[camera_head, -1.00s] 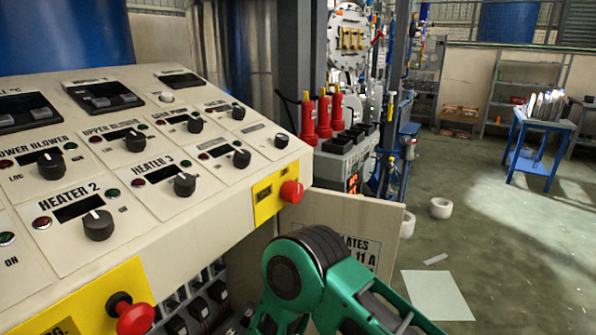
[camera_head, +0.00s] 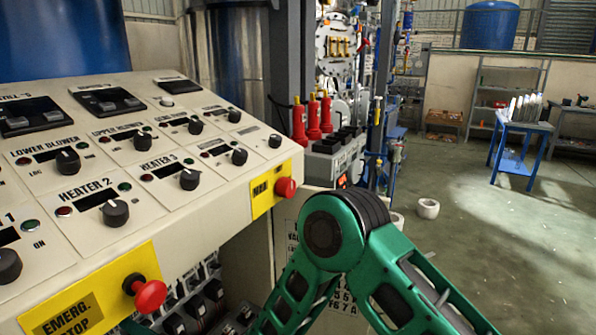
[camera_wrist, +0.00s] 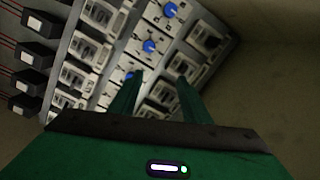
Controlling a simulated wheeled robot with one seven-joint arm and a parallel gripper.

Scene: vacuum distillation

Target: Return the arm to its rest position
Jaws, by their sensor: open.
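My green arm, with a dark round joint, rises at the lower middle of the head view, in front of the control panel (camera_head: 225,185). My gripper lies outside the clear part of the head view. In the wrist view my gripper (camera_wrist: 158,85) shows two dark green fingers set apart, with nothing between them. Beyond the fingers are electrical modules with blue knobs (camera_wrist: 150,46) and pale breaker-like blocks (camera_wrist: 75,75). I cannot tell the distance from the fingertips to these modules.
Red emergency knobs (camera_head: 150,295) and (camera_head: 286,187) stick out of the panel's front edge. An open cabinet door (camera_head: 290,235) stands behind my arm. A blue table (camera_head: 520,140) is far right.

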